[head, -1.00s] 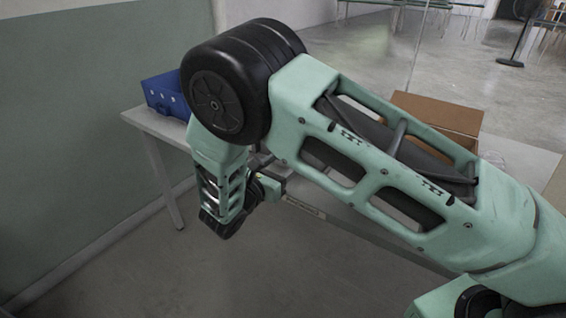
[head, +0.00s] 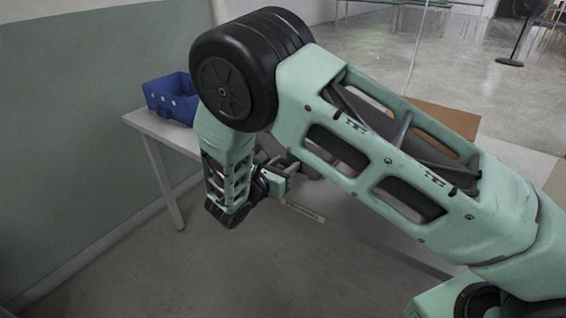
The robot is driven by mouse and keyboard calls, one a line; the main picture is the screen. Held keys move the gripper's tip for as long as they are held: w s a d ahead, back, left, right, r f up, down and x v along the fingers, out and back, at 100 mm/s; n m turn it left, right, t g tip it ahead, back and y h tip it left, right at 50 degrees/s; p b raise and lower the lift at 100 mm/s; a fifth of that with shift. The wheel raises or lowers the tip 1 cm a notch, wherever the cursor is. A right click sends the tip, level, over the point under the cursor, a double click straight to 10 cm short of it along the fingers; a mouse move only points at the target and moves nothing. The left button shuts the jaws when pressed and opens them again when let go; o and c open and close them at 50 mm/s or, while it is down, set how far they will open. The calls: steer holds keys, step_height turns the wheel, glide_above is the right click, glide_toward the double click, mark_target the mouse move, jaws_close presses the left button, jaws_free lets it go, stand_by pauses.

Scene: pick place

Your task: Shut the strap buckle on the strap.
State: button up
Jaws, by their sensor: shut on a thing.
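My gripper (head: 287,172) is at the end of my arm, over the front part of the grey table (head: 165,130). It is small in the head view and partly covered by my wrist and forearm. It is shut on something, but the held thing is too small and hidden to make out. I cannot pick out the strap buckle or the strap. The part of the table behind my arm is hidden.
A blue bin (head: 170,100) stands on the table's left end, near the green wall (head: 90,120). A brown cardboard box (head: 445,118) shows behind my arm at the right. The floor in front of the table is clear.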

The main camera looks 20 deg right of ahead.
steer(key=o, duration=0.9)
steer(key=b+v, duration=0.1)
steer(key=v, duration=1.6)
steer(key=shift+a, duration=0.2)
steer(key=shift+o, duration=0.3)
steer(key=shift+s, duration=0.1)
